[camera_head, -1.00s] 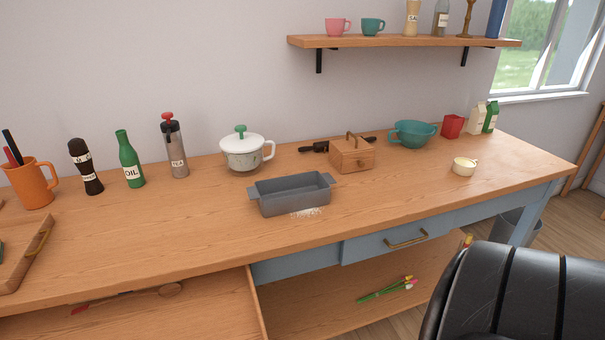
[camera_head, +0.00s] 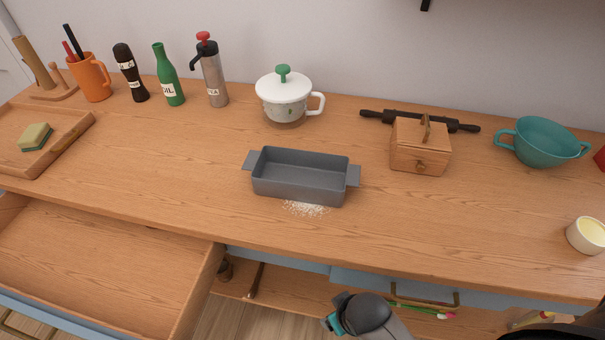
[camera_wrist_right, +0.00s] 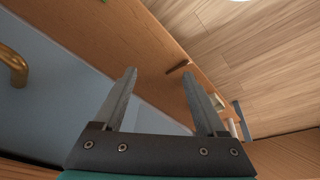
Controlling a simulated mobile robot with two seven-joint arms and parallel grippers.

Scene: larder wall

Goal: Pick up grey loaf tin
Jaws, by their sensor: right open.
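The grey loaf tin (camera_head: 301,191) sits upright and empty on the wooden worktop, with a tab handle at each short end. White powder is spilled just in front of it. My right gripper (camera_wrist_right: 165,88) is open and empty in the right wrist view, near the blue drawer front and the lower shelf. In the head view, part of my right arm shows at the bottom, below and in front of the worktop edge, apart from the tin. My left gripper is not in view.
A wooden box (camera_head: 419,150) and dark rolling pin (camera_head: 377,117) lie right of the tin. A lidded white pot (camera_head: 284,103) stands behind it. An open drawer (camera_head: 95,265) juts out at front left.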

